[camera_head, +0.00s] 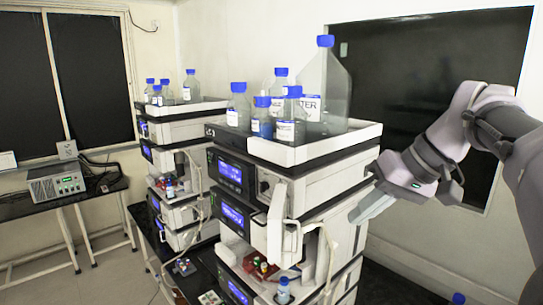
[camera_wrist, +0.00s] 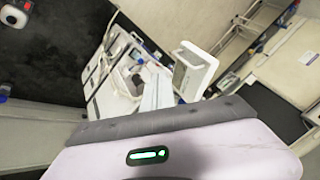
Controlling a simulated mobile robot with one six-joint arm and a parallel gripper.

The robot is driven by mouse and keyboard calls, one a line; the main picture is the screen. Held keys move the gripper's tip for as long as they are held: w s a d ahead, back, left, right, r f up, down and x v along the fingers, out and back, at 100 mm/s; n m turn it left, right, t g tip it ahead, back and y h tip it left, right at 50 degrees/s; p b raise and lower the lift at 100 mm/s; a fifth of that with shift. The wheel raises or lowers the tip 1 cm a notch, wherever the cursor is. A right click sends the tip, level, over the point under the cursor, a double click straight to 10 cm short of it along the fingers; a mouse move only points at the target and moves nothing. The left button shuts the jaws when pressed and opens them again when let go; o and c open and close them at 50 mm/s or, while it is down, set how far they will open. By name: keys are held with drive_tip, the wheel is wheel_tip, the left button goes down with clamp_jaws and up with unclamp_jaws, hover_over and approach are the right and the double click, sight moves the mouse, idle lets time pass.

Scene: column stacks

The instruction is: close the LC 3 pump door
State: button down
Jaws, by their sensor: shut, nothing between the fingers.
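The near column stack bears a label that seems to read LC 3 (camera_head: 211,131). A white pump door (camera_head: 276,222) stands open on its middle part, jutting out from the front beside the blue-lit displays. A pale framed panel in the wrist view (camera_wrist: 195,68) looks like the same door, standing out from the stack. My gripper (camera_head: 362,212) is shut and empty, to the right of the stack and apart from the door. Its jaws point down and left. The wrist view shows my gripper's body across the bottom, with its fingers (camera_wrist: 157,90) partly visible above it.
Blue-capped bottles (camera_head: 290,118) stand in a white top tray (camera_head: 300,154) on the near stack. A second stack (camera_head: 165,155) stands behind left. Tubing and small vials sit below the door. A side bench (camera_head: 60,200) holds a grey device. A dark window is behind my arm.

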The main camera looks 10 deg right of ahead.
sight(286, 221)
drive_tip(key=w+a+f, duration=0.4)
drive_tip(key=a+f, duration=0.2)
drive_tip(key=a, duration=0.1)
drive_tip(key=shift+w+a+f, duration=0.15)
drive_tip(key=shift+w+a, duration=0.1)
drive_tip(key=shift+a, duration=0.1)
drive_tip(key=shift+s, duration=0.1)
drive_tip(key=shift+a+b, duration=0.1)
drive_tip(key=shift+b, duration=0.25)
